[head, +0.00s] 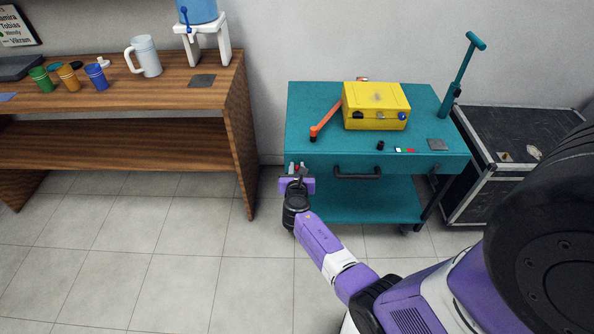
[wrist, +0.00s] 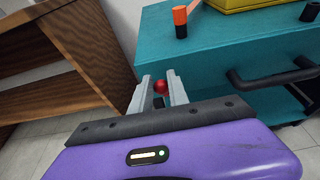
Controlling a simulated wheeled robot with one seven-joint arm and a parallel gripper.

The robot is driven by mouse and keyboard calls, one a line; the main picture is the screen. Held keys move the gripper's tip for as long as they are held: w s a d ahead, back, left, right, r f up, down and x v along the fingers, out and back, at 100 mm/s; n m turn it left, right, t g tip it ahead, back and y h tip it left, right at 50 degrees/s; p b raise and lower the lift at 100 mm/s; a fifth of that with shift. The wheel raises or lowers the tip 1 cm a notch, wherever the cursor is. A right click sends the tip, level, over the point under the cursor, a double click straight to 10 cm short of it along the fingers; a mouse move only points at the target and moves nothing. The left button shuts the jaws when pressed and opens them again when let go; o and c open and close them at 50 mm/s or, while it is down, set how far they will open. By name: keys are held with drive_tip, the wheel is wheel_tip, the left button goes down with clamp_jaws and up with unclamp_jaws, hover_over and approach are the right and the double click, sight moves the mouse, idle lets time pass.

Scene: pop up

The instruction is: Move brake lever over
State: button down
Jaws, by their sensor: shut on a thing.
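The brake lever shows as a small red ball knob (wrist: 160,87) at the front left edge of the teal cart (head: 300,105). My gripper (wrist: 162,88) is shut on this knob, with one grey finger on each side of it. In the head view my gripper (head: 297,168) is at the cart's front left corner, level with the cart top's front panel. The rest of the lever is hidden behind the fingers and the gripper body.
On the cart stand a yellow box (head: 376,106), an orange bar (head: 325,118) with a dark end and a few small items. A black handle (head: 357,173) juts from the cart's front, right of my gripper. A wooden shelf (head: 241,130) stands left; floor between is clear.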

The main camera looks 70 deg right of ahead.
drive_tip(key=shift+d+r, duration=0.15)
drive_tip(key=shift+r, duration=0.05)
drive_tip(key=shift+w+d+r+p, duration=0.2)
drive_tip(key=shift+w+d+r, duration=0.1)
drive_tip(key=shift+d, duration=0.2)
drive_tip(key=shift+w+d+r+p, duration=0.2)
drive_tip(key=shift+d+r, duration=0.1)
drive_tip(key=shift+d, duration=0.35)
drive_tip(key=shift+w, duration=0.1)
drive_tip(key=shift+w+d+r, duration=0.15)
drive_tip(key=shift+d, duration=0.3)
drive_tip(key=shift+w+d+r, duration=0.1)
drive_tip(key=shift+w+d, duration=0.05)
drive_tip(key=shift+d, duration=0.25)
drive_tip(key=c, duration=1.2)
unclamp_jaws()
